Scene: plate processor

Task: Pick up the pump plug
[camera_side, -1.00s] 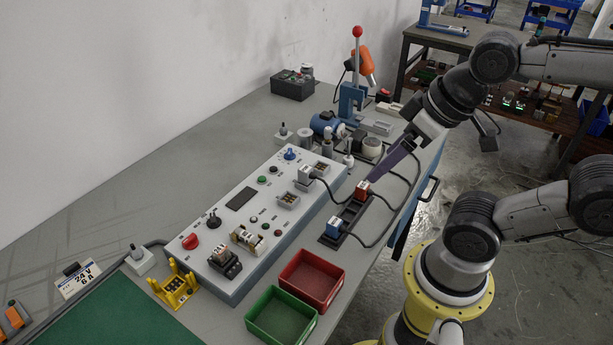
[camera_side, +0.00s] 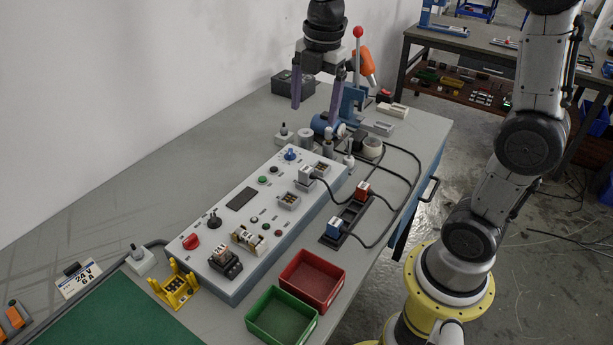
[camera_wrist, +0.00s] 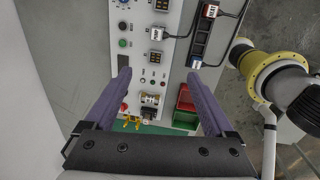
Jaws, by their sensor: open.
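A white plug (camera_side: 305,176) sits in a socket on the grey control panel (camera_side: 222,226). A red plug (camera_side: 362,189) and a blue plug (camera_side: 333,227) sit in a black holder (camera_side: 349,211) to the panel's right. The wrist view also shows the white plug (camera_wrist: 185,33), red plug (camera_wrist: 211,11) and blue plug (camera_wrist: 194,62). My gripper (camera_side: 314,114) is open and empty, raised high beyond the panel's far end.
A red bin (camera_side: 311,280) and a green bin (camera_side: 281,316) stand at the panel's near right. A press with a red-knobbed lever (camera_side: 358,32) and a blue motor (camera_side: 323,123) stand at the far end. Cables loop over the table's right side.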

